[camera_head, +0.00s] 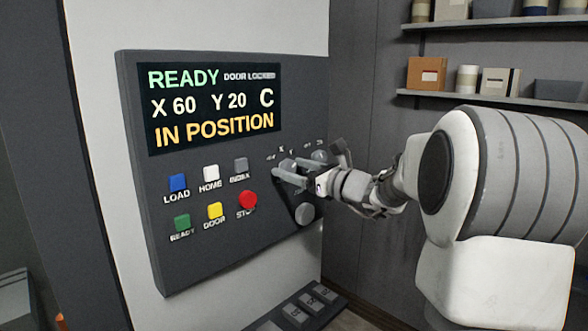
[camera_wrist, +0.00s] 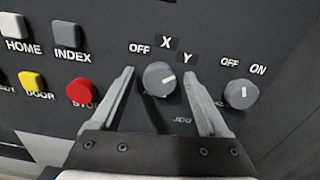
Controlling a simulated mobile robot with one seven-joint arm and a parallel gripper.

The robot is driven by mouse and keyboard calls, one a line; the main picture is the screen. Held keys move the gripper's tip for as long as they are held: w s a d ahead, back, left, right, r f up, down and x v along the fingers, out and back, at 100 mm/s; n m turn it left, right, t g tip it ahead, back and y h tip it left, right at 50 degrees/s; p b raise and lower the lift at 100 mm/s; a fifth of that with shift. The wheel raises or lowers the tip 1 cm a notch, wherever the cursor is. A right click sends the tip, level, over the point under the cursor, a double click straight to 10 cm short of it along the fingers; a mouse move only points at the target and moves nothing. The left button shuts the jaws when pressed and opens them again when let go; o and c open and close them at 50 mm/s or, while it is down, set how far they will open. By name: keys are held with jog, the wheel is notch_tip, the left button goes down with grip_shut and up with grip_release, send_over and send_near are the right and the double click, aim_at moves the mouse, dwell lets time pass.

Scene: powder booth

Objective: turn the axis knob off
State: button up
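The axis knob (camera_wrist: 159,79) is a round grey dial on the dark control panel (camera_head: 220,265), labelled OFF, X and Y in the wrist view. Its white mark points right and slightly up, toward the Y side and away from OFF. My gripper (camera_wrist: 158,73) is open, with one finger on each side of the knob. Clear gaps show between the fingers and the knob, and I see no grip on it. In the head view my gripper (camera_head: 283,168) is at the panel's right part and largely hides the knob.
An OFF/ON knob (camera_wrist: 241,94) sits close right of my right finger. A red stop button (camera_head: 247,200) and several coloured buttons lie to the left. The display (camera_head: 213,107) reads READY, X 60, Y 20, C, IN POSITION. Shelves (camera_head: 490,98) hang behind my arm.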

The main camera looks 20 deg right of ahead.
grip_shut()
jog(key=shift+f+n+b, duration=0.15)
jog(key=shift+n+b, duration=0.15)
jog(key=shift+b, duration=0.3)
jog(key=shift+f+b, duration=0.1)
jog(key=shift+b, duration=0.35)
jog(key=shift+s+a+n+b, duration=0.1)
jog(key=shift+n+b, duration=9.6)
jog(key=shift+b, duration=2.7)
